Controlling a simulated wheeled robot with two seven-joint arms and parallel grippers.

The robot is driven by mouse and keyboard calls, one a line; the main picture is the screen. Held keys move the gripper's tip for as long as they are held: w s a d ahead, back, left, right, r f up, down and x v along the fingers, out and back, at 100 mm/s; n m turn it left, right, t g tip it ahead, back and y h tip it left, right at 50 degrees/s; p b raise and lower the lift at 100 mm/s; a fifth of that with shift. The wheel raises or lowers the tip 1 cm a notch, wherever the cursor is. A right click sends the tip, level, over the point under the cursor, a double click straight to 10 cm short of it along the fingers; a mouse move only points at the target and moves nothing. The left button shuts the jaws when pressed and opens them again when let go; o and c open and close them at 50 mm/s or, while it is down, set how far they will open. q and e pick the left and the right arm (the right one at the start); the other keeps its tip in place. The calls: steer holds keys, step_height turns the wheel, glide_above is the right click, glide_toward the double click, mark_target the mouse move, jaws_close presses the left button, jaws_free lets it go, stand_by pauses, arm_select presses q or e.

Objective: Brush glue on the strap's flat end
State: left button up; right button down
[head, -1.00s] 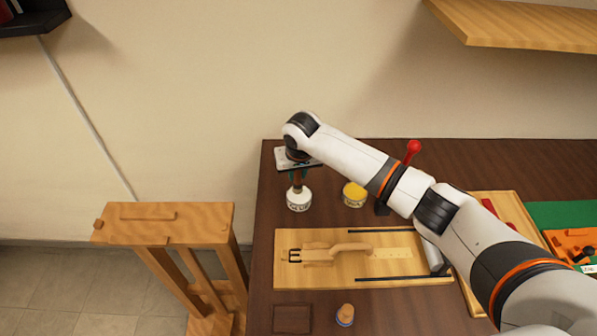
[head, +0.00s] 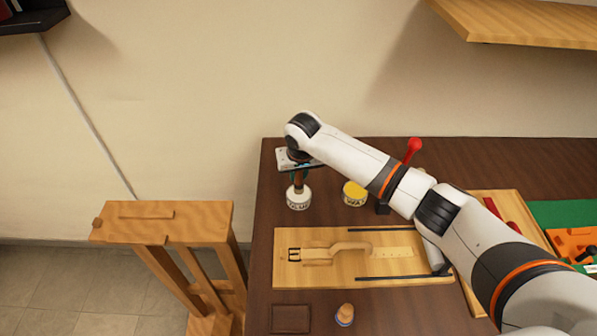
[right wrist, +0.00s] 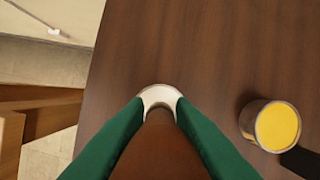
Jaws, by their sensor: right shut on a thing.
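My right gripper (head: 299,178) is at the far left corner of the table, above the white glue pot (head: 298,203). It is shut on the brush's brown handle (head: 299,185), which stands upright at the pot's mouth. In the right wrist view the green fingers press on both sides of the brown handle (right wrist: 160,150), with the white pot rim (right wrist: 158,92) beyond. The bristles are hidden. The tan strap (head: 345,249) lies on a pale wooden board (head: 315,278), its buckle (head: 294,254) at the left. A paler dotted strip (head: 390,252) lies to its right. My left gripper is out of view.
A yellow-topped wax tin (head: 354,193) stands right of the glue pot. A red-knobbed lever (head: 412,150) rises behind my right arm. A dark square (head: 291,319) and a small wooden-topped piece (head: 344,315) are at the front. A wooden stand (head: 170,225) is left of the table.

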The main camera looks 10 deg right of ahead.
steer(key=shift+f, duration=0.45)
steer(key=shift+s+f+p, duration=0.1)
steer(key=shift+p, duration=0.2)
stand_by(2.1)
step_height(320, 180, up, 7)
steer(key=p, duration=0.8)
stand_by(0.7)
